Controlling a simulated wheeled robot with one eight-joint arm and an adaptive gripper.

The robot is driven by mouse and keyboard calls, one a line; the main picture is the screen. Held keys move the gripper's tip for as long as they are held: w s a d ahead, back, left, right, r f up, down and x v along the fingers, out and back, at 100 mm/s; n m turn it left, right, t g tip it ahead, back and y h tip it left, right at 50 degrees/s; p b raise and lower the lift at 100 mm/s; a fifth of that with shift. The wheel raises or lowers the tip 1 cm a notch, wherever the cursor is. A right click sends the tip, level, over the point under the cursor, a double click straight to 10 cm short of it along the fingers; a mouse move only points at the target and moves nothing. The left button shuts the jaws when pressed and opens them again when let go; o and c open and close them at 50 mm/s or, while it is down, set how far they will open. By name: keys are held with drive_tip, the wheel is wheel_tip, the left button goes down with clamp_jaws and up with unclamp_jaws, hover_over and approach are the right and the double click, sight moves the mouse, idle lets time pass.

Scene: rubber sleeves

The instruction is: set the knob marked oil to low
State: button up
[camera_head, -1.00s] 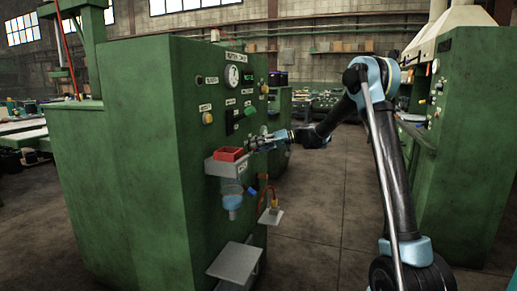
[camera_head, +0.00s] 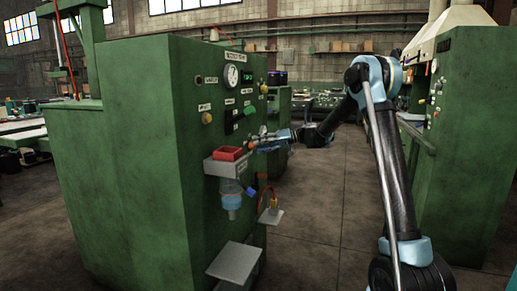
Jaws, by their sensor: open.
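The green machine's control panel (camera_head: 217,140) carries several knobs with small white labels. The labels are too small to read, so I cannot tell which knob is marked oil. A dark knob (camera_head: 198,79) sits at upper left, a yellow knob (camera_head: 207,118) below it, and another yellow knob (camera_head: 263,88) at the right edge. My gripper (camera_head: 258,143) is open, close to the panel's lower right, just above and right of the red tray. It partly hides that part of the panel. Whether it touches anything there is unclear.
A grey shelf (camera_head: 214,167) with a red tray (camera_head: 229,153) juts out below my gripper. A blue-capped bottle (camera_head: 231,200) hangs under it. A lower grey shelf (camera_head: 235,261) also sticks out. Another green machine (camera_head: 470,130) stands at right; the floor between is clear.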

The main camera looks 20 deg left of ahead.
drive_tip(key=v, duration=1)
drive_tip(key=shift+d, duration=0.2)
drive_tip(key=shift+o, duration=0.2)
drive_tip(key=shift+w, duration=0.1)
drive_tip(key=s+d+f+m+t+y, duration=0.3)
drive_tip(key=s+d+m+t, duration=0.1)
drive_tip(key=s+d+t, duration=0.15)
drive_tip(key=w+a, duration=0.2)
drive_tip(key=a, duration=1.4)
drive_tip(key=shift+a+g, duration=0.4)
drive_tip(key=shift+g, duration=0.05)
drive_tip(key=shift+w, duration=0.1)
drive_tip(key=c, duration=1.1)
